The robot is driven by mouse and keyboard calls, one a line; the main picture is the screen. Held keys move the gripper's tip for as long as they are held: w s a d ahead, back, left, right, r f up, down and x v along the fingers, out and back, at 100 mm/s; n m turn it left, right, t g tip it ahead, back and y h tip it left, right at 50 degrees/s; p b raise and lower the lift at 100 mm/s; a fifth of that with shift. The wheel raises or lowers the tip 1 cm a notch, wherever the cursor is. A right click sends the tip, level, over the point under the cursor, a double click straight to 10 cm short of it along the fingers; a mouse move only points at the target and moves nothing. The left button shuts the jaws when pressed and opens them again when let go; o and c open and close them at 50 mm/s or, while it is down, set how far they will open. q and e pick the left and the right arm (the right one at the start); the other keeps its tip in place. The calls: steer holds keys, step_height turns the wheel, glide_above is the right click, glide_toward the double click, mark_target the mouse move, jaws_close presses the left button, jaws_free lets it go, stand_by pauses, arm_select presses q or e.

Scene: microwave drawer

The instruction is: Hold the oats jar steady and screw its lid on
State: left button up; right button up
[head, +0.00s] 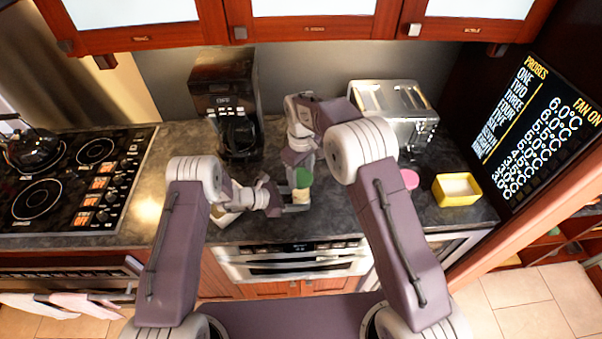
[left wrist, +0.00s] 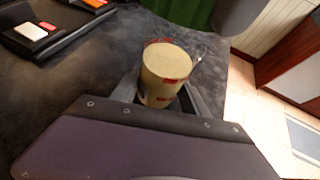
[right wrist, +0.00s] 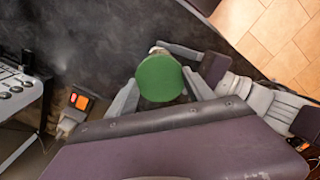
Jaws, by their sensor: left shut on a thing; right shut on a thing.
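The oats jar (head: 301,197) is a clear jar of beige oats, upright above the counter front. It shows in the left wrist view (left wrist: 165,75) between the fingers of my left gripper (head: 297,204), which is shut on it. The green lid (head: 302,178) is above the jar in the head view. My right gripper (right wrist: 165,85) is shut on the lid (right wrist: 160,78), seen from above as a green disc. In the left wrist view the lid (left wrist: 185,12) appears apart from the jar's rim. The right wrist view hides most of the jar below the lid.
A coffee maker (head: 226,105) and a toaster (head: 395,108) stand at the back. A pink round thing (head: 410,179) and a yellow container (head: 457,190) are on the right. A stove (head: 70,180) is on the left. The counter's front edge runs just below my grippers.

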mark_target(301, 195)
steer(key=shift+f, duration=2)
stand_by(3.8)
arm_select(q)
steer(key=o, duration=0.4)
jaws_close()
arm_select(e)
steer(key=o, duration=1.5)
steer(key=c, duration=1.6)
steer(key=m, duration=0.4)
steer(key=shift+m, duration=0.4)
